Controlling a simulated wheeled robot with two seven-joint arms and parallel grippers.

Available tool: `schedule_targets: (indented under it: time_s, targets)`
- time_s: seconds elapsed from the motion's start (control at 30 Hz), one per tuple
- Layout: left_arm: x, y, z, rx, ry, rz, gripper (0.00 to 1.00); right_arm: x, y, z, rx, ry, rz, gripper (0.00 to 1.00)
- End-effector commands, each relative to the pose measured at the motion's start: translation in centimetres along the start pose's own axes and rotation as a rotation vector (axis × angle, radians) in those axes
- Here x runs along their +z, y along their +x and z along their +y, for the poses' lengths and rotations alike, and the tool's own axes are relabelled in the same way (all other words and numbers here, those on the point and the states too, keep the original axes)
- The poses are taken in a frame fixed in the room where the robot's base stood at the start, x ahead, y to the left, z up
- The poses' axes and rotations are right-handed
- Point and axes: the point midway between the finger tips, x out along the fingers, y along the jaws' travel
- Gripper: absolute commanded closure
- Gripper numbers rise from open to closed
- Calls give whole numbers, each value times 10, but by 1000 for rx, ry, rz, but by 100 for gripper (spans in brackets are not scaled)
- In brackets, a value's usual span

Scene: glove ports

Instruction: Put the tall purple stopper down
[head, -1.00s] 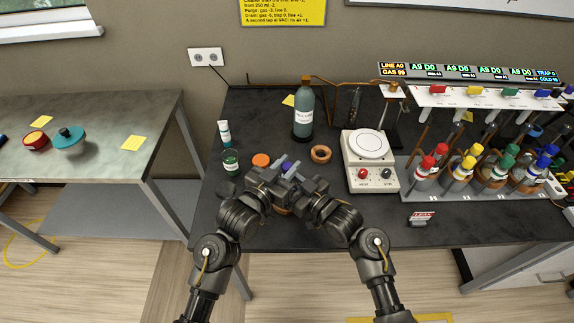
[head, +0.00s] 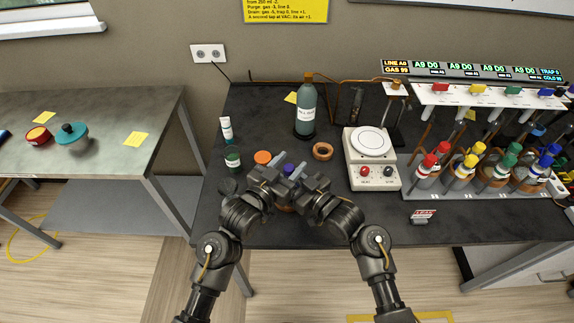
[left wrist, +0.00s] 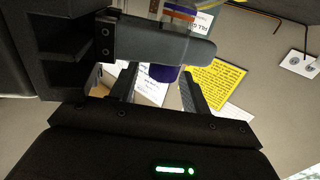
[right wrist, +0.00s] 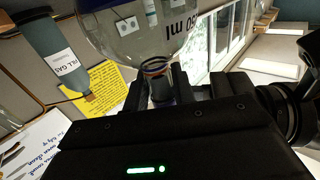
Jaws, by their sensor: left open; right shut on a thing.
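The purple stopper (head: 288,169) shows as a small patch between my two grippers at the front of the dark bench. In the left wrist view the stopper (left wrist: 165,73) lies between the fingers of my left gripper (left wrist: 160,90), which are apart. My right gripper (right wrist: 172,90) is shut on the neck of a clear round flask (right wrist: 140,35), with an orange band on the neck. A finger of the right gripper crosses in front of the left wrist camera. The grippers hide most of the flask and stopper in the head view; I cannot tell if the stopper is seated.
Left of the grippers are an orange disc (head: 263,157), a green jar (head: 233,160) and a dark disc (head: 228,186). A cork ring (head: 322,151) and a hotplate (head: 371,165) are to the right. A bottle (head: 306,108) stands behind.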

Motion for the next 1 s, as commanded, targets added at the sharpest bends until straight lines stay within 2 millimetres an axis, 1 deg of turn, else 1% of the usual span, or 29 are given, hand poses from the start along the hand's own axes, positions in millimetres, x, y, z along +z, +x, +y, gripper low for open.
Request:
schedule_targets:
  time_s: [0.03,0.17,0.27,0.5,0.6,0.7,0.83,1.0]
  targets:
    - [10,-1,0,0,3,-24,53,-2,1,-2,-4,3,6,100]
    - [-3,-2,0,1,3,-21,53,-2,1,-2,-3,4,6,100]
    - [-2,-21,0,0,5,-23,53,-2,1,-1,-2,3,6,100]
    - [-6,-74,0,0,4,-16,53,-1,0,-1,-2,2,4,100]
    - [-7,-93,0,0,2,-14,53,-1,0,-1,-2,1,4,100]
    - [-7,-107,0,0,2,-13,53,-1,0,-1,-1,1,4,100]
    - [-8,-118,0,0,1,-11,53,-1,0,0,-1,1,4,100]
    - [-9,-121,0,0,0,-9,53,-1,0,0,-1,1,4,100]
